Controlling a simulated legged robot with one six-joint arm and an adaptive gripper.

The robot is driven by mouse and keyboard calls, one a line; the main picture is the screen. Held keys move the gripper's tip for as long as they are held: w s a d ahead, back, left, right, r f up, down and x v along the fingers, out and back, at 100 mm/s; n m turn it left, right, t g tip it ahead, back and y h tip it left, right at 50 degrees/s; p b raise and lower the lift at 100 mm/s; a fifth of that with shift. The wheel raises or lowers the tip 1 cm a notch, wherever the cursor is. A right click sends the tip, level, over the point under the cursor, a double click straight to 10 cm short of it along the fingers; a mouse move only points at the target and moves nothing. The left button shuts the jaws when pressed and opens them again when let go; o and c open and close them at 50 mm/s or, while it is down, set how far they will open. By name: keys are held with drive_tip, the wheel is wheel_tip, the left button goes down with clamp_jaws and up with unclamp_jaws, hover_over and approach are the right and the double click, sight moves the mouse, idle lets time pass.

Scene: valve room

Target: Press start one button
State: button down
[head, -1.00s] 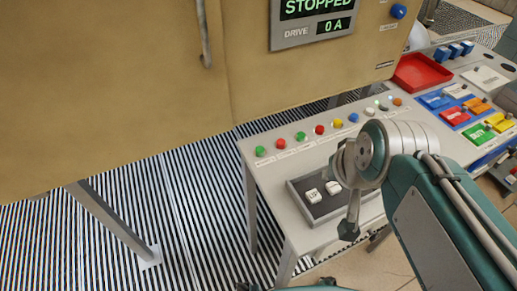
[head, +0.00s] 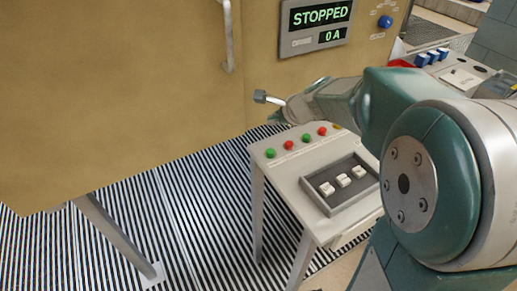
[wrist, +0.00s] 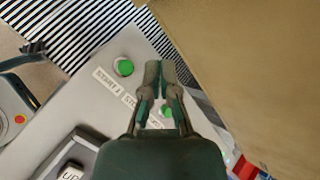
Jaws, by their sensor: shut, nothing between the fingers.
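A green button (head: 270,153) sits at the left end of a button row on the grey console. In the wrist view this green button (wrist: 123,67) stands near the console edge, beside a START label (wrist: 106,79) whose number is hard to read. My gripper (head: 260,97) is shut and empty, raised above the left end of the console in the head view. In the wrist view, my gripper (wrist: 160,68) points past the row, with its tips just right of that button. A second green button (wrist: 165,111) shows partly behind the fingers. My gripper hides the red button between them.
A dark tray (head: 307,193) with three white keys sits on the console in front of the buttons. A tan cabinet wall (head: 150,90) with a handle (head: 228,40) rises behind. The display (head: 320,15) reads STOPPED and 0 A. Striped floor lies left of the console.

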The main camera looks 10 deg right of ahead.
hover_over(273, 151)
drive_tip(key=shift+m, duration=0.4)
wheel_tip(273, 151, down, 7)
drive_tip(key=shift+a+f, duration=0.1)
drive_tip(key=shift+f, duration=1)
drive_tip(key=shift+a, duration=0.1)
drive_tip(key=shift+f, duration=0.15)
idle(0.7)
drive_tip(key=shift+f, duration=0.2)
